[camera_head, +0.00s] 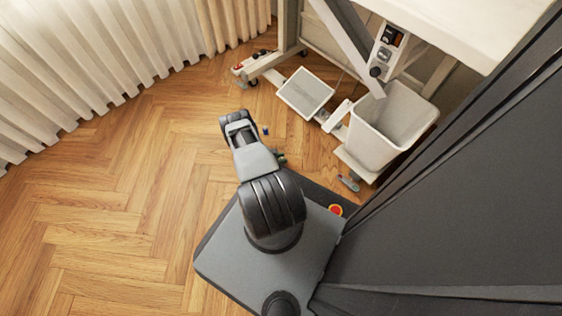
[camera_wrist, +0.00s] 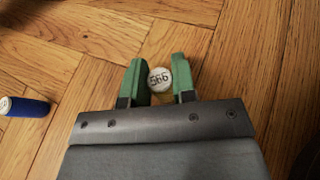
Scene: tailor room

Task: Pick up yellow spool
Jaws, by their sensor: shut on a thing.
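The yellow spool (camera_wrist: 160,80) is between the green fingertips of my gripper (camera_wrist: 158,81) in the wrist view. Its round white end with the printed number 566 faces the camera, and a bit of yellow shows below it. My gripper is shut on the spool, one finger on each side. I cannot tell whether the spool touches the floor. In the head view my arm hides the spool and most of the gripper.
A blue spool (camera_wrist: 26,107) lies on the wood floor left of my gripper; it also shows in the head view (camera_head: 266,131). A sewing table with a foot pedal (camera_head: 305,92) and a white bin (camera_head: 392,118) stands at the upper right. Open floor lies to the left, below the curtain (camera_head: 90,55).

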